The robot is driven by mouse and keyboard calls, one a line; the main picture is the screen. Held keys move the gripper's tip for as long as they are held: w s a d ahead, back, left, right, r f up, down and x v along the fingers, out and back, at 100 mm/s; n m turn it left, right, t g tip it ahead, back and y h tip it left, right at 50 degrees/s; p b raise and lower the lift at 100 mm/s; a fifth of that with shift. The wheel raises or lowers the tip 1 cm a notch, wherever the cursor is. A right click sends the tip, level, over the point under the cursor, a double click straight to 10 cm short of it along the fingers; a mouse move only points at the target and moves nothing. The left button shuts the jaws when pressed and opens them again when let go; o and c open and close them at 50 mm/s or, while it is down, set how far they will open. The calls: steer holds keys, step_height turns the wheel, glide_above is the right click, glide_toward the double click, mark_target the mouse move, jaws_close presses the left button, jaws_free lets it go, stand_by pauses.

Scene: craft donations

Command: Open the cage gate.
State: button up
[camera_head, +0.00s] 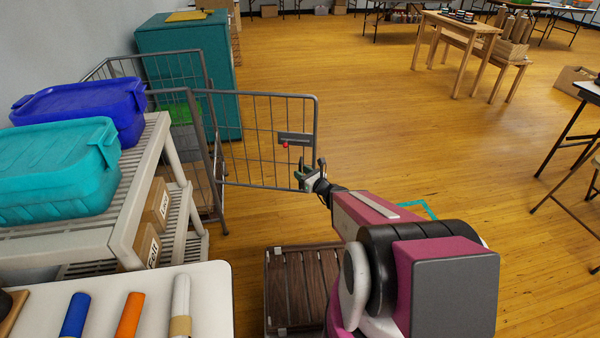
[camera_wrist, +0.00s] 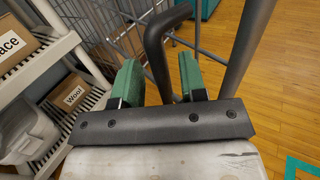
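The grey wire cage (camera_head: 208,85) stands beyond the shelf at the left. Its wire gate (camera_head: 256,97) extends to the right from a cage post, out over the open floor. A dark plate (camera_head: 295,138) with a red knob (camera_head: 285,146) sits near the gate's free edge. My gripper (camera_head: 308,175) is at the gate's lower right corner. In the wrist view a dark bent handle (camera_wrist: 154,50) passes between the green fingers of my gripper (camera_wrist: 158,80). Gaps show on both sides of the handle, so the fingers are open around it. The handle's lower end is hidden.
A shelf unit (camera_head: 150,160) with blue (camera_head: 85,105) and teal bins (camera_head: 55,170) stands at the left. A teal cabinet (camera_head: 187,45) is behind the cage. A slatted wooden platform (camera_head: 300,285) lies below my arm. Floor right of the gate is clear.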

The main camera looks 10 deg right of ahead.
steer(key=v, duration=0.9)
steer(key=s+a+n+g, duration=0.25)
steer(key=n+g, duration=0.35)
steer(key=n, duration=0.3)
steer(key=s+a+n+g, duration=0.2)
steer(key=a+n+g, duration=0.3)
steer(key=n, duration=0.4)
steer(key=d+r+n+g+h, duration=0.3)
steer(key=d+n+h, duration=0.7)
steer(key=shift+s+d+r+n+g+h, duration=0.2)
steer(key=shift+s+d+n+g+h, duration=0.1)
steer(key=shift+s+n, duration=0.1)
